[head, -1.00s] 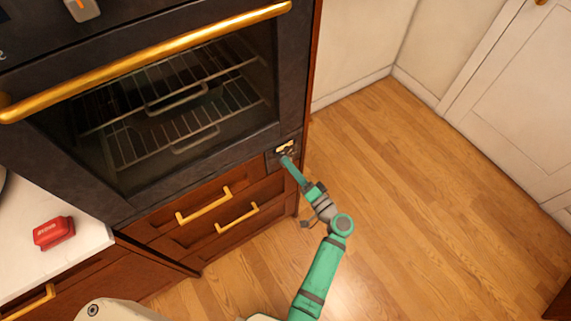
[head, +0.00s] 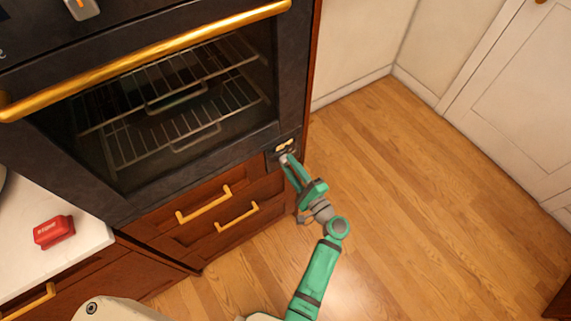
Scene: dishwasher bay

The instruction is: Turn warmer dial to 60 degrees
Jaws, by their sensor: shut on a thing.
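The warmer dial (head: 284,146) is a small pale-gold knob on a dark panel (head: 273,162) at the lower right corner of the oven front. My gripper (head: 285,157) reaches up to it from below right. Its fingers are shut on the dial and cover part of it. The dial's markings and the angle it points to are too small to read.
The oven door (head: 185,95) with a gold handle (head: 150,60) is closed above left. Drawers with gold handles (head: 204,206) lie below left. A red packet (head: 54,231) sits on the white counter (head: 25,262). Wooden floor to the right is clear.

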